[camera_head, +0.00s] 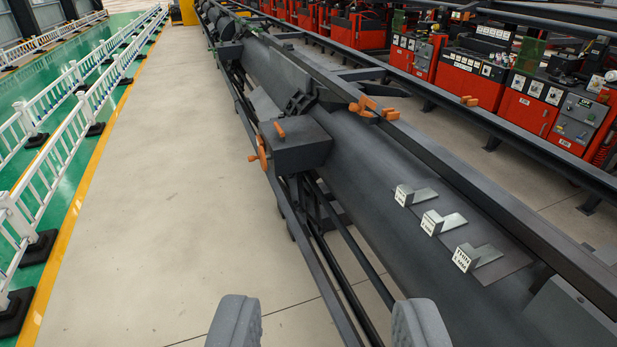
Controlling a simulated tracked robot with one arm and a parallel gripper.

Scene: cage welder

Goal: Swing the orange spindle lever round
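Several orange parts show on the long dark grey machine. An orange lever (260,152) sits on the left side of a dark grey box (300,148). A small orange handle (280,129) stands on top of that box. An orange clamp-like piece (372,109) lies by the rail behind it, to the right. I cannot tell for sure which one is the spindle lever. My gripper (327,318) is at the bottom edge, its two grey fingers wide apart with nothing between them. It is well short of the orange parts and touches none of them.
Three metal plates with white labels (462,259) stand on the machine at the right. Red control cabinets (470,75) line the far right. The concrete floor (170,200) left of the machine is clear, up to a yellow line and white railings (75,130).

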